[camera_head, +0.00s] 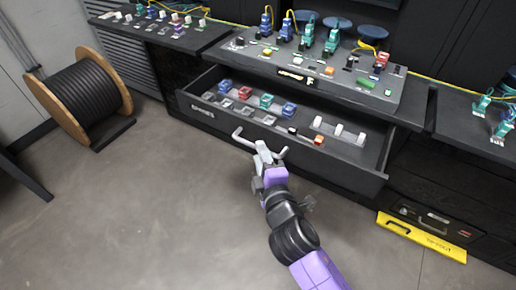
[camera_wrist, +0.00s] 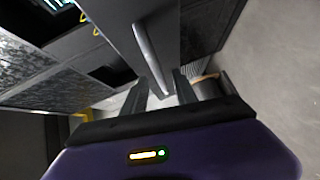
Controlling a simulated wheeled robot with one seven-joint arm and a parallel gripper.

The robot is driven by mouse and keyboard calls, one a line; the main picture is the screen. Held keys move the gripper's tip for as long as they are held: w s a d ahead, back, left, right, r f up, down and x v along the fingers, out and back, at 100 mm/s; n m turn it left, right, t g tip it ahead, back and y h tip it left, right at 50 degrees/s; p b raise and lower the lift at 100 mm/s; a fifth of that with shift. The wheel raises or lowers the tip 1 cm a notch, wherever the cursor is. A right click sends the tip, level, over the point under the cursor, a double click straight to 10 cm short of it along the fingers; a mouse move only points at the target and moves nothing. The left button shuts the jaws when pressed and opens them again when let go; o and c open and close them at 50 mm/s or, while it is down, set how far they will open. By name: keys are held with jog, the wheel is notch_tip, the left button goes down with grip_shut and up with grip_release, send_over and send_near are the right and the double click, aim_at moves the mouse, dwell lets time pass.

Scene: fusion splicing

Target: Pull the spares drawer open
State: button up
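The spares drawer (camera_head: 180,103) is pulled out from the black bench, with its inside showing in the head view. Its pale bar handle (camera_head: 240,134) runs along the front panel. The handle also shows in the wrist view as a grey bar (camera_wrist: 150,50) reaching down toward my fingers. My gripper (camera_head: 262,150) is at the handle, in front of the drawer's middle. In the wrist view my gripper's two dark fingers (camera_wrist: 162,88) stand apart, with the handle's end between them. Floor shows beside the bar, and I see no clear grip on it.
Several coloured connectors (camera_head: 266,100) and white pieces (camera_head: 338,129) lie in the drawer. A cable spool (camera_head: 85,95) stands at the left. The floor in front of the drawer is clear at the left.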

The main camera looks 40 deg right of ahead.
jog(key=shift+v, duration=2.1)
jog(key=s+a+r+m+t+y, duration=0.2)
jog(key=s+a+r+m+y, duration=0.2)
jog(key=s+a+m, duration=0.25)
jog(key=s+m+g+y+p, duration=0.1)
jog(key=s+m, duration=0.1)
jog(key=s, duration=0.8)
jog(key=s+a+r+m+g+y+p, duration=0.1)
jog(key=s+m+p, duration=0.1)
jog(key=s, duration=0.9)
jog(key=shift+a+r+m+y, duration=0.2)
jog(key=shift+a+m+y, duration=0.1)
jog(key=shift+m, duration=0.15)
